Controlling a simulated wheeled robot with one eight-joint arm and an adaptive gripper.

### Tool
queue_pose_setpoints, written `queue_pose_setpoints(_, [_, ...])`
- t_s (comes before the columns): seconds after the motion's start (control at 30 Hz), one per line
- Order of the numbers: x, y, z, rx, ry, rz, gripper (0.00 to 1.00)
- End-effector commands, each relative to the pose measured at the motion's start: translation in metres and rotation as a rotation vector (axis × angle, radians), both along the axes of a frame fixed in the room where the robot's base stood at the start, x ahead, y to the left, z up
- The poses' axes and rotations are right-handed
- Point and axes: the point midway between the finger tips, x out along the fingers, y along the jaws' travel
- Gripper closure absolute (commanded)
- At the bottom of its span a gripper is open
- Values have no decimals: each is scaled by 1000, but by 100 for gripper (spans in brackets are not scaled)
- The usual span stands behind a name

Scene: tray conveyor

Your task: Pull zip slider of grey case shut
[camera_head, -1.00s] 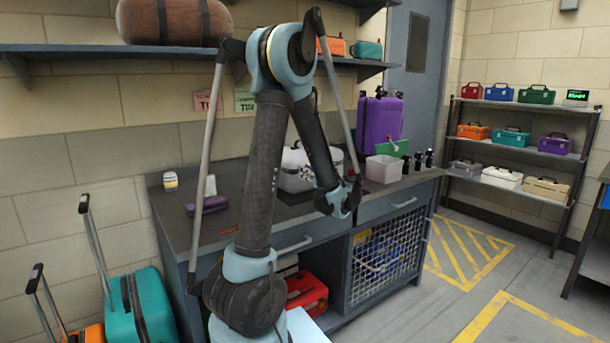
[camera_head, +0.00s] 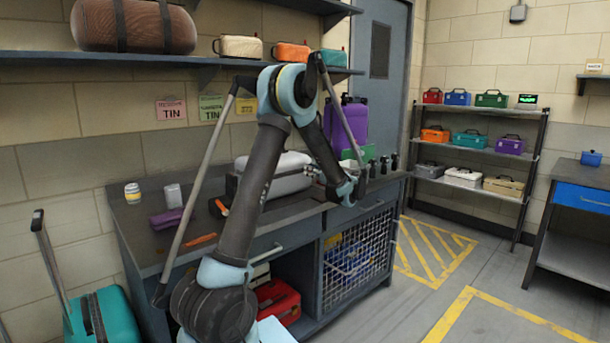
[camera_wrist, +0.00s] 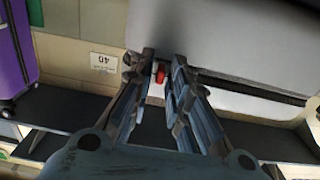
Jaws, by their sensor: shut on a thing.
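The grey case (camera_head: 285,176) lies on the workbench, partly hidden behind my arm in the head view. In the wrist view its grey shell (camera_wrist: 235,35) fills the upper right, with a dark seam along its edge. A small red tab (camera_wrist: 160,73), which looks like the zip slider's pull, sits between my fingertips beside the case edge. My gripper (camera_wrist: 160,66) is shut on it. In the head view my gripper (camera_head: 353,190) is at the right end of the case, and the slider is too small to make out.
A purple suitcase (camera_head: 346,125) stands behind on the bench (camera_head: 150,243), with several dark bottles to its right. The floor to the right is clear.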

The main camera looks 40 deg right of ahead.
Motion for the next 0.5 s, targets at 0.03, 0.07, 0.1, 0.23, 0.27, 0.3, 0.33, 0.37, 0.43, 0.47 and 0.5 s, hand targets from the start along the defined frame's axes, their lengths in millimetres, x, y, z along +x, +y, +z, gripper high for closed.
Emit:
queue_pose_setpoints(0.03, [-1,-2,0,0,0,-2,100])
queue_pose_setpoints(0.07, [-1,-2,0,0,0,-2,100])
queue_pose_setpoints(0.1, [-1,-3,0,0,0,-2,100])
queue_pose_setpoints(0.23, [-1,-3,0,0,0,-2,100])
queue_pose_setpoints(0.27, [0,-3,0,0,0,-2,100])
queue_pose_setpoints(0.3, [0,-3,0,0,0,-2,100])
queue_pose_setpoints(0.33, [0,-3,0,0,0,-2,100])
queue_pose_setpoints(0.37, [0,-3,0,0,0,-2,81])
queue_pose_setpoints(0.43, [0,-3,0,0,0,-2,73])
queue_pose_setpoints(0.47, [0,-2,0,0,0,-2,73])
queue_pose_setpoints(0.5, [0,-2,0,0,0,-2,73])
